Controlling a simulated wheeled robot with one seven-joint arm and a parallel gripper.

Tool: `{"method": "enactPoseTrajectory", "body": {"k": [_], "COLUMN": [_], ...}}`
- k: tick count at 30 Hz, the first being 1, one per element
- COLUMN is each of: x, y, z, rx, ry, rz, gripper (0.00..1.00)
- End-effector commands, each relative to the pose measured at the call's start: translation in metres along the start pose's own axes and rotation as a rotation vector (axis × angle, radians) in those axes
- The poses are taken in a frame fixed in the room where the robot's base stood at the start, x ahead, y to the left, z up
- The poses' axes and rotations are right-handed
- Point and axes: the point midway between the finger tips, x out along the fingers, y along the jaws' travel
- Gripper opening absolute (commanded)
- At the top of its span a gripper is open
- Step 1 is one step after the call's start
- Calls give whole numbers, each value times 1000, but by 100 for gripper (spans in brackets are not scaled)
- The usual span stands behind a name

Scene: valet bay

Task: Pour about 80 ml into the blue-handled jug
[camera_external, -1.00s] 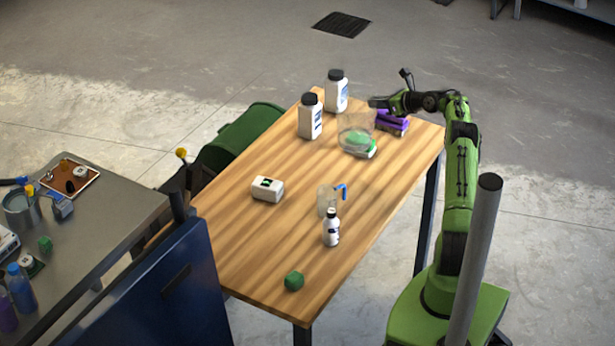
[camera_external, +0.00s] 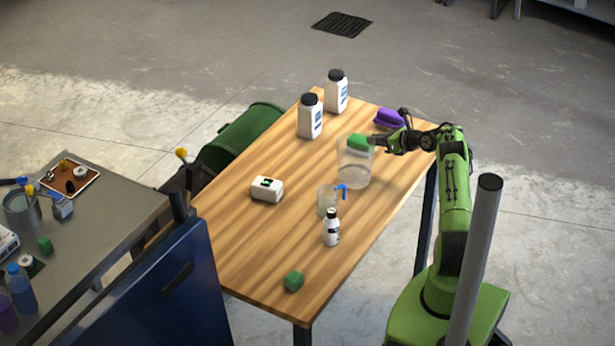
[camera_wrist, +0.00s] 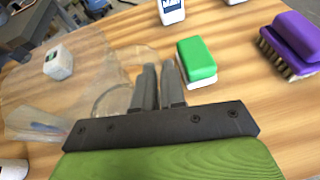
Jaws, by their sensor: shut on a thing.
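My gripper (camera_external: 374,144) is shut on the rim or wall of a large clear container (camera_external: 354,168). The container looks upright, close behind the jug and apart from it. In the wrist view it is the transparent shape (camera_wrist: 80,70) left of the fingers (camera_wrist: 158,88). Whether its base touches the table cannot be told, and its liquid level is unclear. The small clear jug with a blue handle (camera_external: 327,201) stands upright at mid-table. In the wrist view its blue handle (camera_wrist: 46,127) shows faintly through the clear container.
A white bottle (camera_external: 331,230) stands right in front of the jug on the wooden table (camera_external: 240,245).

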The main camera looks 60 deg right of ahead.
Motion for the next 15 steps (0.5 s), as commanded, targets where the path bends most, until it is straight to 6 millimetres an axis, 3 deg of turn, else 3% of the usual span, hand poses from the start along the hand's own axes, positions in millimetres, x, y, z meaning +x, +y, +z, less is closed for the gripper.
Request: {"method": "enactPoseTrajectory", "body": {"k": [15], "x": [-13], "y": [17], "z": [28], "rx": [-171], "ry": [-9], "rz": [-32], "gripper": [0]}}
